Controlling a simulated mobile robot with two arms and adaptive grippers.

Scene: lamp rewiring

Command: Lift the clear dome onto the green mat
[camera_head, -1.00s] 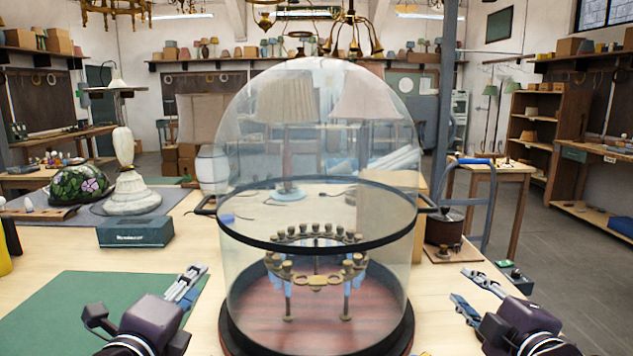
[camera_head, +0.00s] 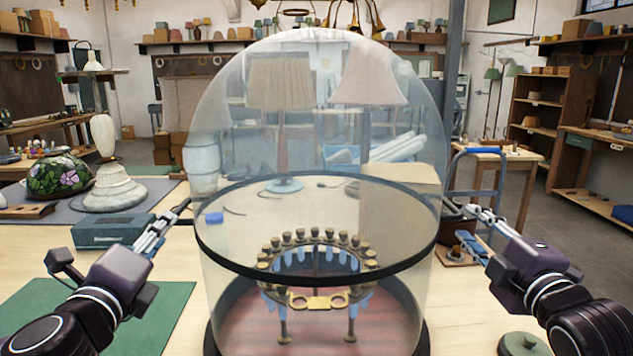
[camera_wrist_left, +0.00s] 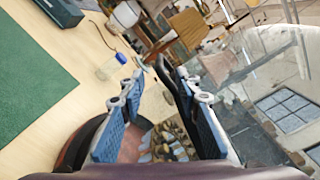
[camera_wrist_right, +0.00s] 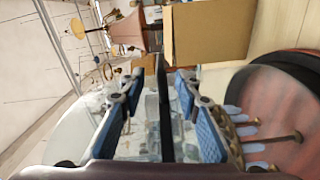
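The green mat (camera_head: 160,318) lies flat at the front left and also shows in the left wrist view (camera_wrist_left: 30,85). My left gripper (camera_head: 182,212) is open at the dome's left side, with a black bar between its parted fingers in the wrist view. My right gripper (camera_head: 472,216) is open at the right side, a black bar also showing between its fingers. Contact is unclear.
A teal box (camera_head: 112,231) sits behind the mat, near a white lamp base (camera_head: 113,190) and a floral glass shade (camera_head: 58,175). Two shaded lamps stand behind the dome. A round greenish object (camera_head: 523,344) lies at the front right. The mat's visible surface is bare.

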